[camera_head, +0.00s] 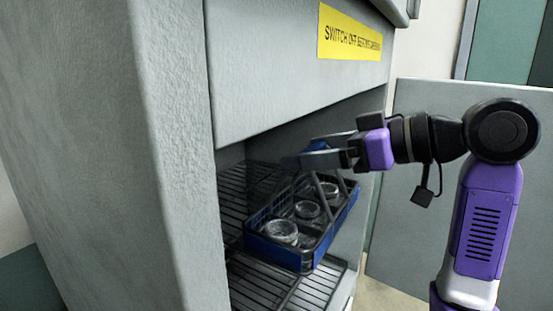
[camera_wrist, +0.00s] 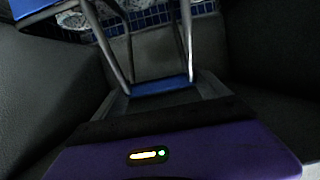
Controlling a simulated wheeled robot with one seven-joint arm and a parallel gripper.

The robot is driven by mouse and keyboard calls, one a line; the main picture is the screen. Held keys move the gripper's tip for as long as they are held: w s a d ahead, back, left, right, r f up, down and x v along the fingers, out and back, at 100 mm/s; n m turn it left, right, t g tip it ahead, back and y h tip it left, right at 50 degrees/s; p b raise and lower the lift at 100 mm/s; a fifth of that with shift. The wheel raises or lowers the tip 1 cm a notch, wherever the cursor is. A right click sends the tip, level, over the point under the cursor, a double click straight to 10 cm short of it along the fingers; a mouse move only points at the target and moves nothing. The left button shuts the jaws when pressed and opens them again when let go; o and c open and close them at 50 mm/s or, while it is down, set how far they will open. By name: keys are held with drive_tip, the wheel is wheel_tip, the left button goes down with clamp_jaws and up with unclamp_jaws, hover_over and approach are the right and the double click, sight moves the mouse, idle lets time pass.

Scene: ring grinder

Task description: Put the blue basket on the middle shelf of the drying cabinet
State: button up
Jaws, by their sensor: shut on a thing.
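The blue basket (camera_head: 278,254) is inside the opening of the grey drying cabinet (camera_head: 165,120), upright and seen from above. It holds several round glass-like jars. My gripper (camera_head: 318,156) is shut on the basket's raised handle, above the basket. In the wrist view the handle's blue grip (camera_wrist: 162,86) lies between my fingers, and the basket's blue grid wall (camera_wrist: 150,14) shows beyond it. A wire shelf (camera_head: 232,185) shows left of and behind the basket, and a wire rack (camera_head: 308,292) shows below its front. I cannot tell whether the basket touches a shelf.
The cabinet's thick left side wall and upper front panel (camera_head: 285,70) border the opening. A yellow warning sign (camera_head: 350,36) is on that panel. A grey flat panel (camera_head: 425,125) stands at the right, behind my arm. Pale floor (camera_head: 385,297) shows at the lower right.

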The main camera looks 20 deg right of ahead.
drive_tip(key=f+p+x, duration=0.1)
drive_tip(key=p+x, duration=0.1)
drive_tip(key=x, duration=0.5)
idle(0.3)
drive_tip(key=shift+w+a+f, duration=0.1)
drive_tip(key=shift+f, duration=0.1)
drive_tip(key=o, duration=1.9)
drive_tip(key=shift+f, duration=0.15)
drive_tip(key=shift+o, duration=0.2)
drive_tip(key=b+v, duration=0.2)
drive_tip(key=v, duration=1)
drive_tip(key=shift+b, duration=0.3)
